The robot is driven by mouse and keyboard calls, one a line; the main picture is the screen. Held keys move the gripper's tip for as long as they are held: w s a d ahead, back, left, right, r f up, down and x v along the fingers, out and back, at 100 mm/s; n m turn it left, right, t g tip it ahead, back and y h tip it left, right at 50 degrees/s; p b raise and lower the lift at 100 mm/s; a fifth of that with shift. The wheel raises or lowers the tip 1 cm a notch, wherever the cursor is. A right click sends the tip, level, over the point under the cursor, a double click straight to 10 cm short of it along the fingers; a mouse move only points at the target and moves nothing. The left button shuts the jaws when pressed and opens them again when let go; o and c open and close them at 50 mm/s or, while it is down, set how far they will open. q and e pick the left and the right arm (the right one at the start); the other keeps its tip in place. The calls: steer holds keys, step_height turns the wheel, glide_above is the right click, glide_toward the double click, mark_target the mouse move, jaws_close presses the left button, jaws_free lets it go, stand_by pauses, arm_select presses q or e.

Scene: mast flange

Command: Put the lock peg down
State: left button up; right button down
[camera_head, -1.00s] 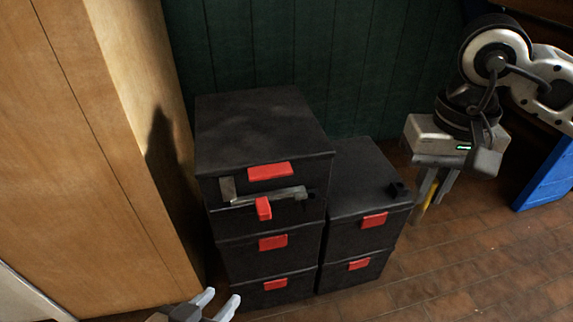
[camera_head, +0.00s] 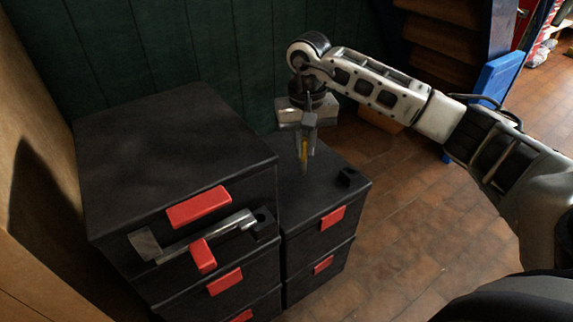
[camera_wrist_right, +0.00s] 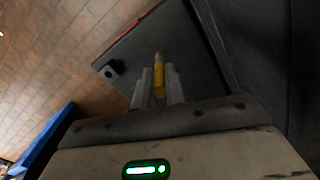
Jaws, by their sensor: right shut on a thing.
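The lock peg (camera_head: 303,158) is a slim yellow rod with a paler tip, pointing down. My right gripper (camera_head: 305,148) is shut on it, over the top of the lower black cabinet (camera_head: 310,190). Whether the tip touches that top is hard to tell. In the right wrist view the peg (camera_wrist_right: 159,72) sticks out between the two fingers of the right gripper (camera_wrist_right: 158,88), with the dark cabinet top (camera_wrist_right: 185,45) beyond it. My left gripper is not in view.
A small black block (camera_head: 348,178) sits near the lower cabinet's front right corner. The taller black cabinet (camera_head: 160,130) stands to the left, with a silver latch bar (camera_head: 205,236) and red handles (camera_head: 199,207). A blue object (camera_head: 497,85) stands behind right. Brick floor lies open at right.

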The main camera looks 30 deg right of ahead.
mark_target(304, 167)
step_height(304, 167, down, 6)
steer(key=shift+d+r+b, duration=0.1)
steer(key=shift+b, duration=0.45)
steer(key=shift+f, duration=0.3)
step_height(304, 167, down, 3)
steer(key=shift+s+b, duration=0.1)
steer(key=shift+b, duration=0.3)
steer(key=shift+f, duration=0.4)
steer(key=shift+r, duration=0.1)
steer(key=shift+f, duration=0.25)
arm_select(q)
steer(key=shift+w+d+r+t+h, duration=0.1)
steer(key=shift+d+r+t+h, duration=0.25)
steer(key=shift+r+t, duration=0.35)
arm_select(e)
steer(key=c, duration=1.4)
jaws_free()
steer(key=shift+c, duration=0.2)
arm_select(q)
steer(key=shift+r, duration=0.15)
arm_select(e)
steer(key=shift+r, duration=0.15)
